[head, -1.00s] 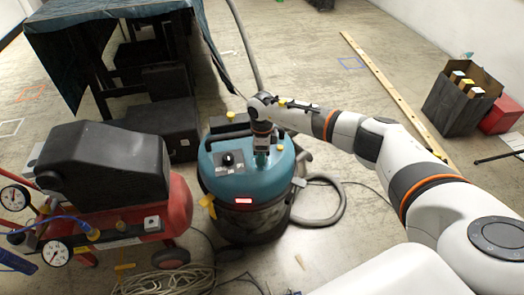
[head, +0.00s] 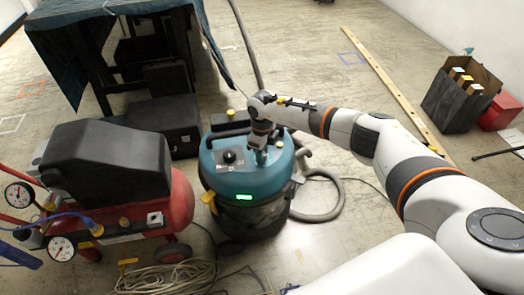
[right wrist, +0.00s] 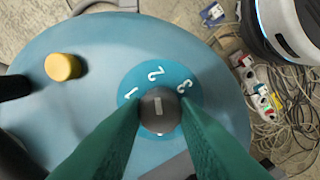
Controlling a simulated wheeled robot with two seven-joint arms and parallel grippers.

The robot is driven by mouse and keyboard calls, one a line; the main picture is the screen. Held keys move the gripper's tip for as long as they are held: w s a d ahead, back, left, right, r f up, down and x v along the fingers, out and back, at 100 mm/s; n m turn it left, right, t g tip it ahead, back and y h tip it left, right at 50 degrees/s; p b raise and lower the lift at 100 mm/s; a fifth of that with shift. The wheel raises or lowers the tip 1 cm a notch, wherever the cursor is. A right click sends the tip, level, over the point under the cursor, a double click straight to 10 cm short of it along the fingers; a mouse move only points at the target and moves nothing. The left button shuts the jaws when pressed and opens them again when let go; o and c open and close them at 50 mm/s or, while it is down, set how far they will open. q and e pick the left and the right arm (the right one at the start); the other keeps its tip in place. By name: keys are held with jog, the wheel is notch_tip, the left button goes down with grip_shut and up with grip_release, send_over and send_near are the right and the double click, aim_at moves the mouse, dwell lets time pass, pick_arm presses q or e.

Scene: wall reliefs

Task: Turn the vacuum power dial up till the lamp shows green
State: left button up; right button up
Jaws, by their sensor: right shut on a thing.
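The vacuum (head: 245,185) has a teal lid and a dark drum and stands on the floor in the head view. Its lamp (head: 244,197) on the front of the lid glows green. The power dial (right wrist: 159,110) is a round dark grey knob on a teal disc with numbers (right wrist: 157,73) around it in the right wrist view. My right gripper (head: 260,157) reaches down onto the lid; its green fingers (right wrist: 158,122) are shut on the dial from both sides. A black knob (head: 230,157) sits on the lid to the left. My left gripper is not in view.
A red compressor (head: 130,215) with a black cover and gauges stands left of the vacuum. A hose (head: 325,205) curls on its right. A yellow knob (right wrist: 62,67) rises from the lid near the dial. Cables (head: 170,278) lie in front.

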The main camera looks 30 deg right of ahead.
jog(key=o, duration=1)
jog(key=shift+c, duration=0.2)
jog(key=shift+r, duration=0.2)
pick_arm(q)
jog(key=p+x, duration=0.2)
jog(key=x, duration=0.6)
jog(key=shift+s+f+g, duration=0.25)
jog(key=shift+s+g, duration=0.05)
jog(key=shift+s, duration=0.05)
pick_arm(e)
notch_tip(320, 180, up, 12)
jog(key=shift+f, duration=0.15)
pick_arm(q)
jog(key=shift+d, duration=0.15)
